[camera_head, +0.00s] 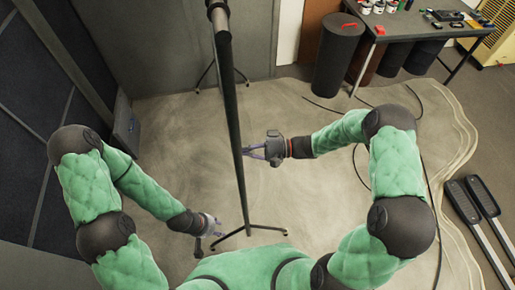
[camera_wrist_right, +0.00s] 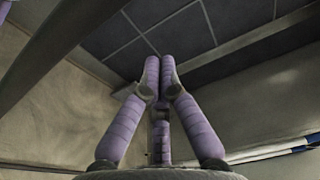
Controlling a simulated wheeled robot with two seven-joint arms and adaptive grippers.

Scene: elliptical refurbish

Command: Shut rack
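A dark rack (camera_head: 229,95) stands in the middle of the head view. Its long bar runs from the top edge toward thin feet on the floor at the lower middle. My right gripper (camera_head: 252,152) is just right of the bar, its fingers pointing at it. In the right wrist view its purple fingers (camera_wrist_right: 160,75) meet at the tips with nothing seen between them. A dark bar (camera_wrist_right: 60,40), likely the rack's, passes left of the fingers, apart from them. My left gripper (camera_head: 215,224) is low, left of the rack's near feet; its finger opening is too small to judge.
A dark table (camera_head: 400,24) with small items stands at the upper right, with a black cylinder (camera_head: 338,55) beside it. Cables (camera_head: 425,150) lie on the pale floor sheet (camera_head: 180,120). Long dark bars (camera_head: 468,213) lie at the right. Dark panels (camera_head: 35,110) line the left.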

